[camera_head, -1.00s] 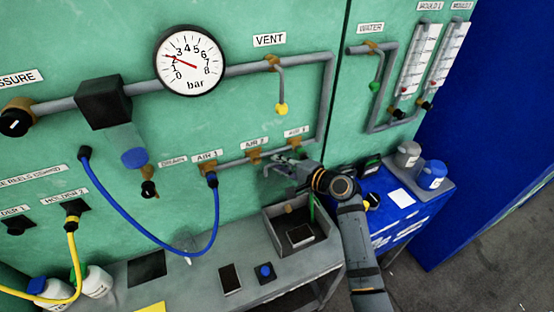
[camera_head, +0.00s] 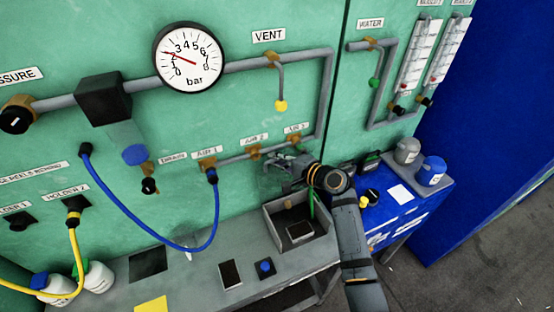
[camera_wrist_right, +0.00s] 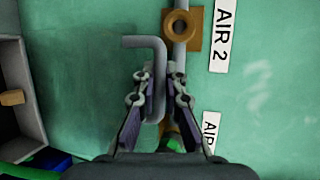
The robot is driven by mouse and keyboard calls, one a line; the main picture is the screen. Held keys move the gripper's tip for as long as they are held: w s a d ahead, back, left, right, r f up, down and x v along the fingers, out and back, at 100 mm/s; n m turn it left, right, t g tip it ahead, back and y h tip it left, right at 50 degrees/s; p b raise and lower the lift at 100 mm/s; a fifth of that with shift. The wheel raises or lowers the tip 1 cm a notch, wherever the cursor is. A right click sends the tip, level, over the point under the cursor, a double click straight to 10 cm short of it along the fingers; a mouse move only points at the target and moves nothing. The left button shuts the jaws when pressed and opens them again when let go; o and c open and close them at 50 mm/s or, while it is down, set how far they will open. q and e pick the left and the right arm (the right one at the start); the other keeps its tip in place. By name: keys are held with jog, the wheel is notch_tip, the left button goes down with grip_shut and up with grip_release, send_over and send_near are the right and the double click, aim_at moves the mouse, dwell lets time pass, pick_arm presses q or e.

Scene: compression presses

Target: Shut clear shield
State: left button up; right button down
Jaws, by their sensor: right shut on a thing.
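My right gripper (camera_head: 283,163) is in front of the green panel, below the AIR 2 and AIR 3 labels. In the right wrist view its fingers (camera_wrist_right: 157,90) are shut on a grey bent bar (camera_wrist_right: 159,60), which looks like a handle. The bar's upper end turns left, beside the AIR 2 pipe. The clear shield is hard to make out; faint pale streaks (camera_wrist_right: 258,85) in the wrist view may be reflections on it. I cannot tell its edges or its angle. My left gripper is not in view.
A grey open box (camera_head: 276,229) stands on the bench under my right gripper. The grey pipe (camera_head: 235,160) with brass fittings runs close behind it. A blue hose (camera_head: 130,222) hangs to the left. A blue cart (camera_head: 400,212) stands right of my right arm.

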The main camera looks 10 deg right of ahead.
jog(key=shift+s+d+f+b, duration=0.1)
jog(key=shift+s+f+b, duration=0.2)
jog(key=shift+b, duration=0.3)
jog(key=s+d+f+n+t+y+b, duration=0.1)
jog(key=s+b, duration=0.4)
jog(key=b, duration=0.7)
jog(key=s+d+f+n+t+y+b, duration=0.1)
jog(key=s+b, duration=0.5)
jog(key=b, duration=0.6)
notch_tip(320, 180, down, 2)
jog(key=d+t+y, duration=0.1)
jog(key=t+y, duration=0.1)
jog(key=shift+d+f+n+t+y+b, duration=0.15)
jog(key=shift+d+n+t+y+b, duration=0.15)
jog(key=shift+n+b, duration=0.1)
jog(key=shift+s, duration=0.1)
jog(key=c, duration=1.7)
grip_release()
